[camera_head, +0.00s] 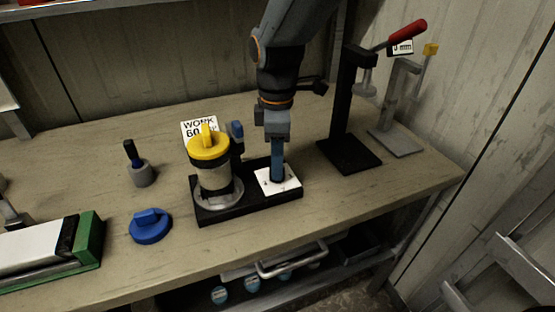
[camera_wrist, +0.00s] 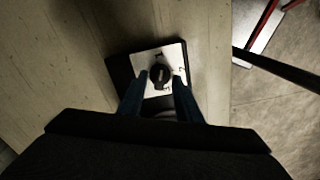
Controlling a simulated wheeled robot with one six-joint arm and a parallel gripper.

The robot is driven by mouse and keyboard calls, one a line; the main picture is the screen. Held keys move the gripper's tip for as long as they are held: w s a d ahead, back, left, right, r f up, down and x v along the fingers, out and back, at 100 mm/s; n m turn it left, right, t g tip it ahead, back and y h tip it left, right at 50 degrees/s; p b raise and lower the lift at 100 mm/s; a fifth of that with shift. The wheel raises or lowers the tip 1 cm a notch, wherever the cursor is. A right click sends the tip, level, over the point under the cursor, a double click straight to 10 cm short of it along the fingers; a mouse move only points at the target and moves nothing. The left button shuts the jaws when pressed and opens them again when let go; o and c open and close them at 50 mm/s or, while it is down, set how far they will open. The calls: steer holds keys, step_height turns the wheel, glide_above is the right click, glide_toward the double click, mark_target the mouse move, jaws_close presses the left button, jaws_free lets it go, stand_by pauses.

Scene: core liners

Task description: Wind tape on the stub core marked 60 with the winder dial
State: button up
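The winder has a black base (camera_head: 240,207) on the bench. A pale core (camera_head: 214,180) with a dark band stands upright on its left part under a yellow knobbed cap (camera_head: 208,148). I cannot read a mark on the core. A card behind it reads "WORK 60" (camera_head: 197,128). At the base's right end is a white dial plate (camera_head: 265,181). The dark round dial knob (camera_wrist: 161,76) shows on that plate in the wrist view. My gripper (camera_wrist: 160,78) points down over the dial, one blue finger each side of the knob, with slight gaps showing.
A blue knobbed disc (camera_head: 151,226) and a grey cup with a black-handled tool (camera_head: 141,173) stand left. A green-ended white block (camera_head: 60,249) is at front left. A black press stand (camera_head: 348,155) with a red lever and a grey stand (camera_head: 397,140) are close on the right.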

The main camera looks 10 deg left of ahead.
steer(key=shift+f, duration=0.15)
jaws_close()
steer(key=shift+m+p, duration=0.35)
steer(key=shift+m, duration=0.05)
steer(key=m+p, duration=0.2)
steer(key=m, duration=0.1)
steer(key=shift+m+p, duration=0.3)
steer(key=shift+p, duration=0.05)
steer(key=m+p, duration=0.2)
steer(key=m, duration=0.2)
steer(key=shift+w+m+p, duration=0.1)
steer(key=shift+m+p, duration=0.2)
steer(key=shift+m, duration=0.1)
jaws_free()
